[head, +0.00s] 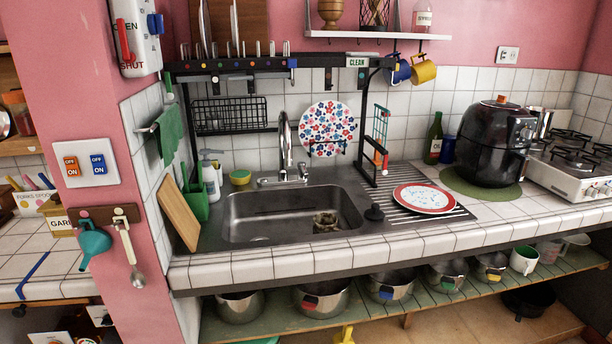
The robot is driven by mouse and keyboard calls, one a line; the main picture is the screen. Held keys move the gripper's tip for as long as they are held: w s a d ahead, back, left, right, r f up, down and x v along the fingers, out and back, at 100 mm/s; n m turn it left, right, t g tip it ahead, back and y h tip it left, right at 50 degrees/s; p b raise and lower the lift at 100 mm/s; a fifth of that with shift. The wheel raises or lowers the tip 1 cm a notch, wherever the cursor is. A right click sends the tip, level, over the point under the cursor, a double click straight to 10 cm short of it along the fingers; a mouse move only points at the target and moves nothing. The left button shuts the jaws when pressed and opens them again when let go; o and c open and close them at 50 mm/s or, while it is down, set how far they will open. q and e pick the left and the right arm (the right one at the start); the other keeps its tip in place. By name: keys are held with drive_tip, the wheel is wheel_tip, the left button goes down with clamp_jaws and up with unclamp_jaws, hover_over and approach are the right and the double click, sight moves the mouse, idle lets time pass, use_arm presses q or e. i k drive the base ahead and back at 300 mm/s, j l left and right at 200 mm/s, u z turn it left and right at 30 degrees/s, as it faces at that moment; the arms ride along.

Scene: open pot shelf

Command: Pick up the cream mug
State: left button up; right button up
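A white or cream mug (524,258) with a green patch on its front stands on the open shelf (412,314) under the counter, toward the right. It is small in the view, and its exact shade is hard to tell. It sits between a small steel pot (491,266) on its left and a clear measuring jug (549,250) on its right. The counter edge is just above it. Neither of my grippers shows in the head view.
Several steel pots, such as one with a red tag (321,298), line the shelf to the left. The tiled counter edge (400,248) overhangs the shelf. A blue mug (398,72) and a yellow mug (424,71) hang under the wall shelf. A dark pan (530,301) lies lower down.

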sight(323, 223)
drive_tip(key=i+l+u, duration=0.1)
drive_tip(key=l, duration=0.2)
drive_tip(key=i+l+u, duration=0.2)
drive_tip(key=l, duration=0.4)
drive_tip(key=i+l+u, duration=0.1)
drive_tip(key=i+l, duration=0.15)
drive_tip(key=l, duration=0.1)
